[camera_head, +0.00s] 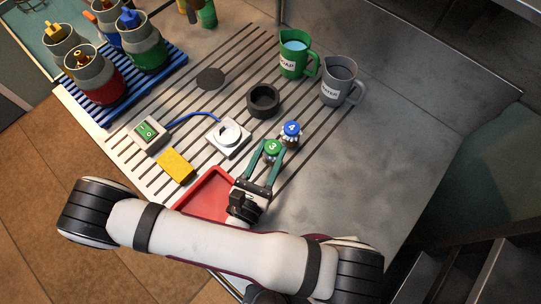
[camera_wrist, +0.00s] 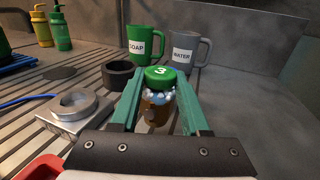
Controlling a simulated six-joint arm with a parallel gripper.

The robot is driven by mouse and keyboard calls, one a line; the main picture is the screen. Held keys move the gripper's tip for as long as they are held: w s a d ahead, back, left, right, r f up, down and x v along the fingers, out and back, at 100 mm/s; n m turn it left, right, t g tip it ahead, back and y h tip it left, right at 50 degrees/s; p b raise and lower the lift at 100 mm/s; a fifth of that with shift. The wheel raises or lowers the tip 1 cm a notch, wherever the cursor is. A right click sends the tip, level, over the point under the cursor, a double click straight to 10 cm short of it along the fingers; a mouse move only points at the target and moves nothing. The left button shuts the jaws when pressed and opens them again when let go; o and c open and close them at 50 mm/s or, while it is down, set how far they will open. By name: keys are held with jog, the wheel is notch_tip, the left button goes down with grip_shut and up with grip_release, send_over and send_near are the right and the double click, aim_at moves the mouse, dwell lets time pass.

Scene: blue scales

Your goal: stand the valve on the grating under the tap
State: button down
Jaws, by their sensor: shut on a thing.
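My gripper (camera_head: 269,153) is shut on a piece with a green round top marked 3 (camera_head: 272,148), which looks like a valve. In the wrist view (camera_wrist: 160,82) it is upright between the fingers, with a shiny and brownish body below the top. I cannot tell if its foot touches the surface. A similar piece with a blue top marked 4 (camera_head: 291,129) stands just beyond it to the right. The slotted metal grating (camera_head: 185,110) spreads to the left and beyond. I cannot make out a tap in either view.
A black ring (camera_head: 263,101), a green SOAP jug (camera_head: 296,55) and a grey WATER jug (camera_head: 339,82) stand beyond. Bare metal lies right.

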jog(key=shift+m+h, duration=0.3)
jog(key=shift+h, duration=0.1)
jog(key=r, duration=0.3)
jog(key=w+r, duration=0.1)
jog(key=r, duration=0.3)
jog(key=shift+w+a+r, duration=0.1)
jog(key=shift+w+r, duration=0.1)
jog(key=w+d+r+m+g+h, duration=0.2)
jog(key=w+r, duration=0.5)
jog(key=w, duration=0.1)
jog(key=w+d+r+m+g+h, duration=0.1)
jog(key=w+d+r+h, duration=0.15)
jog(key=w+r, duration=0.5)
jog(key=w+a+f+n+t+y, duration=0.2)
jog(key=w+a+f+y, duration=0.1)
jog(key=w+a+f, duration=0.3)
jog(key=w+a+f+n+t+y, duration=0.25)
jog(key=w+f+y, duration=0.2)
jog(key=f, duration=0.35)
jog(key=shift+g+h, duration=0.4)
jog(key=shift+g, duration=0.05)
jog(key=a+f, duration=0.3)
jog(key=a, duration=0.1)
jog(key=w+a+f, duration=0.1)
jog(key=a+f, duration=0.2)
jog(key=a, duration=0.1)
jog(key=w+a+f, duration=0.1)
jog(key=a+f, duration=0.3)
jog(key=shift+a, duration=0.3)
jog(key=shift+f, duration=0.4)
